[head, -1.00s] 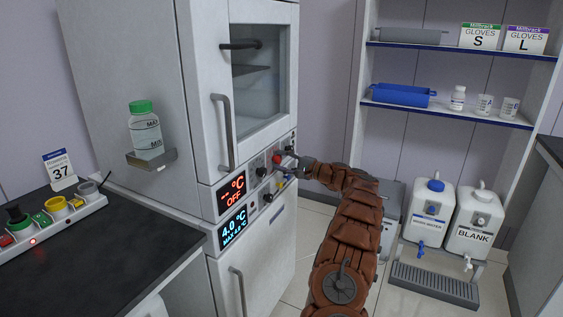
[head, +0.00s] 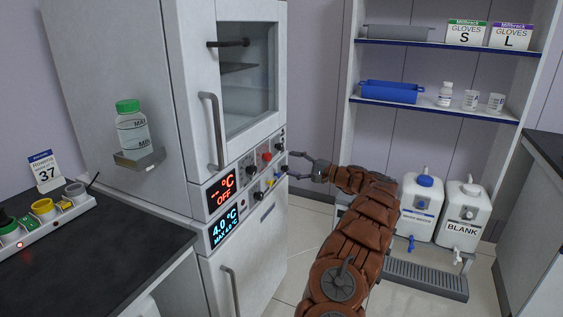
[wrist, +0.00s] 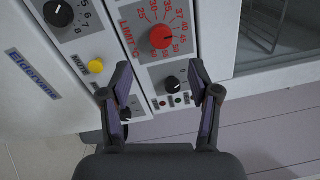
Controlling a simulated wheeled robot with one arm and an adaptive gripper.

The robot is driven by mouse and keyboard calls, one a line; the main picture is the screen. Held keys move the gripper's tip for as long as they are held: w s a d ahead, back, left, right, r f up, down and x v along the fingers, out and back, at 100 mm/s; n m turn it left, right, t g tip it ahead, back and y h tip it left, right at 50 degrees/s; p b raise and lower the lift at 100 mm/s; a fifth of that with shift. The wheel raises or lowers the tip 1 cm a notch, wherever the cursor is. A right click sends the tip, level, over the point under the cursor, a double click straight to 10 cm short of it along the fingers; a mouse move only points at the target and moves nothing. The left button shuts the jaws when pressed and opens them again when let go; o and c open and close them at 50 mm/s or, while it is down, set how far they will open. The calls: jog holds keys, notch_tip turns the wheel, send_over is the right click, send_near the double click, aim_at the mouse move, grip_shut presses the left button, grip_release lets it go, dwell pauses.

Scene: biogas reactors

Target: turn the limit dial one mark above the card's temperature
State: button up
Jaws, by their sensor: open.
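The card (head: 45,173) reads 37 and stands on the left bench. My gripper (wrist: 168,84) is open and empty; it also shows in the head view (head: 291,166), just right of the panel. In the wrist view its fingers lie below the red dial, either side of a small black knob (wrist: 173,83). I see no contact with the dial.
A black numbered dial (wrist: 58,13) and a yellow MUTE button (wrist: 96,66) are beside the limit dial. Displays read OFF (head: 222,192) and 4.0 °C (head: 224,227). Water containers (head: 422,205) stand at the right.

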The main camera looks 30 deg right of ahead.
jog(key=shift+v, duration=1.65)
